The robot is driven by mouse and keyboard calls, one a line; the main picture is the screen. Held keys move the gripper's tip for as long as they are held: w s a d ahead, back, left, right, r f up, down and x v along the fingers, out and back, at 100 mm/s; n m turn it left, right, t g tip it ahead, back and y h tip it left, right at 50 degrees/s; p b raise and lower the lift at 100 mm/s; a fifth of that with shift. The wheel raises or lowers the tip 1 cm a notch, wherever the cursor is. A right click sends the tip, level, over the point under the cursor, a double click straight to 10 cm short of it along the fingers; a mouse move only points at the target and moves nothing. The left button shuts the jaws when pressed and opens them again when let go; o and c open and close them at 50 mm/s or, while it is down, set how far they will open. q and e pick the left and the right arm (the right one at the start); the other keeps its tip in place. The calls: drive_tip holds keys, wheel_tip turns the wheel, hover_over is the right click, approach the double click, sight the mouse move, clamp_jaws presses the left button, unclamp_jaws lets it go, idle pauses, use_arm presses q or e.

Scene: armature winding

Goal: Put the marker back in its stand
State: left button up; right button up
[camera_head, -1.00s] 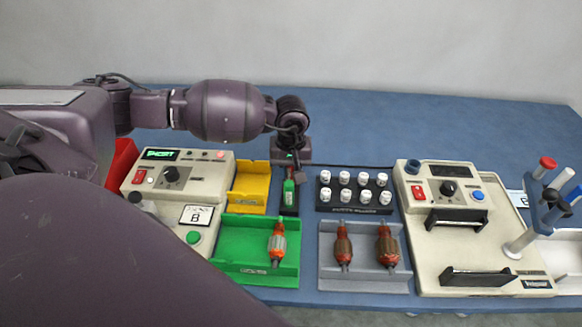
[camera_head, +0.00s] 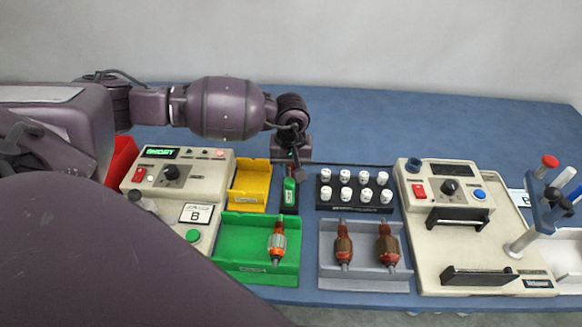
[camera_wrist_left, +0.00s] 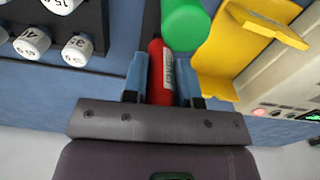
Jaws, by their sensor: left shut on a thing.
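A red marker (camera_wrist_left: 157,72) with a white label sits between the two finger pads of my left gripper (camera_wrist_left: 160,84) in the left wrist view. The gripper is shut on it. A green marker (camera_wrist_left: 185,24) is close beside it, and it also shows in the head view (camera_head: 289,191) with a white label. In the head view my left gripper (camera_head: 294,170) is just behind the green marker, over the narrow dark stand (camera_head: 289,210). The red marker is mostly hidden there. I cannot tell whether its lower end is inside the stand. My right gripper is out of view.
A yellow tray (camera_head: 232,202) stands close left of the stand, and a black rack (camera_head: 326,208) of white-capped pieces close right. In front are a green tray (camera_head: 230,266) and a grey tray (camera_head: 363,279) holding armatures. The blue table behind is clear.

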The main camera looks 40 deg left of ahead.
use_arm(q)
drive_tip(key=shift+f, duration=0.25)
drive_tip(key=shift+f+b, duration=0.3)
drive_tip(key=shift+f, duration=0.15)
idle(0.4)
drive_tip(key=shift+f, duration=0.25)
drive_tip(key=shift+b, duration=0.3)
drive_tip(key=o, duration=1)
